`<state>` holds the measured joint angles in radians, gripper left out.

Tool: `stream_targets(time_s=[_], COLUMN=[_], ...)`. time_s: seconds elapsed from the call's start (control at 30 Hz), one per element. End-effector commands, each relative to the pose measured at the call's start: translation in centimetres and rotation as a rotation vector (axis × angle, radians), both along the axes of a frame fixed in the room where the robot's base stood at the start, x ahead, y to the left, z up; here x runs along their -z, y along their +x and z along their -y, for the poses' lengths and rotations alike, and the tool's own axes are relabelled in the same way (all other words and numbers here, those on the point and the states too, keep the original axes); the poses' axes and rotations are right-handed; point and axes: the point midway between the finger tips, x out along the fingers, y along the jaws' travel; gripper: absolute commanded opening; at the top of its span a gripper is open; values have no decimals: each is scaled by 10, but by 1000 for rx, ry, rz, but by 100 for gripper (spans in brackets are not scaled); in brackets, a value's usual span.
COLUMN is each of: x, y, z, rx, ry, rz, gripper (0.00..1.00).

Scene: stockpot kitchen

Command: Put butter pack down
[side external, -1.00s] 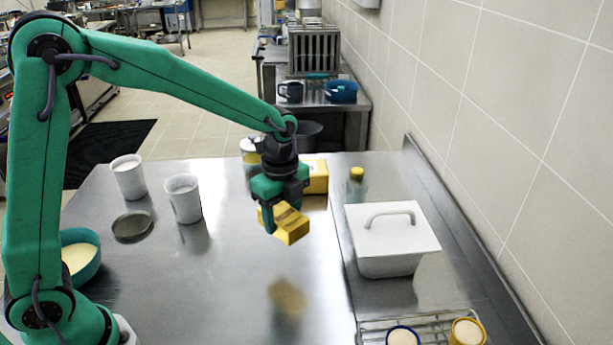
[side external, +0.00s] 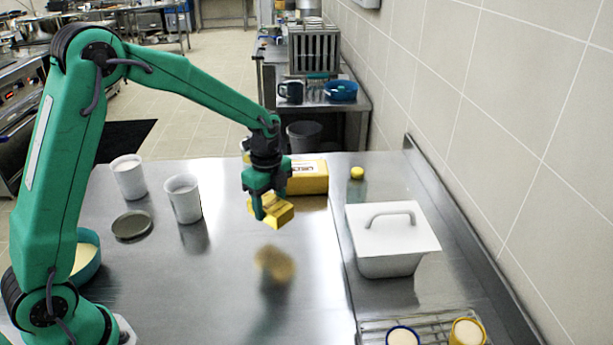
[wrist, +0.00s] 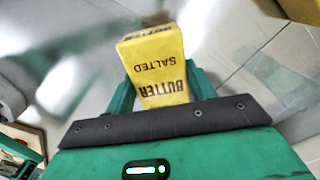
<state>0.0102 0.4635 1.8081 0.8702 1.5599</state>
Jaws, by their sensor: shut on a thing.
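The yellow butter pack (side external: 277,211) is held between the fingers of my gripper (side external: 257,206) above the steel table (side external: 230,290). Its blurred reflection shows on the tabletop below, apart from the pack. In the wrist view the butter pack (wrist: 158,68) reads "BUTTER SALTED" and sits between the green fingers of my gripper (wrist: 160,90). The gripper is shut on it. The finger contact on the pack's far side is hidden.
A yellow box (side external: 308,178) lies behind the gripper. Two white cups (side external: 183,200) and a dark round lid (side external: 132,225) stand left. A white lidded container (side external: 390,240) and a wire rack (side external: 375,328) are right. The table's front middle is clear.

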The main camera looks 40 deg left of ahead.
Motion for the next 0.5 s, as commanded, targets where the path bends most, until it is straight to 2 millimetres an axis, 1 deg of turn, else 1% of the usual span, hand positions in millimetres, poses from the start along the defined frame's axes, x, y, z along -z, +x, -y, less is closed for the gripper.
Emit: stream_targets(time_s=[0.03, 0.2, 0.33, 0.5], x=[6, 21, 28, 30], y=[4, 15, 21, 23], z=[-9, -31, -42, -46], rx=[-3, -3, -1, 1], ry=[0, 0, 0, 0], rz=[-1, 0, 1, 2], gripper=[24, 24, 24, 24])
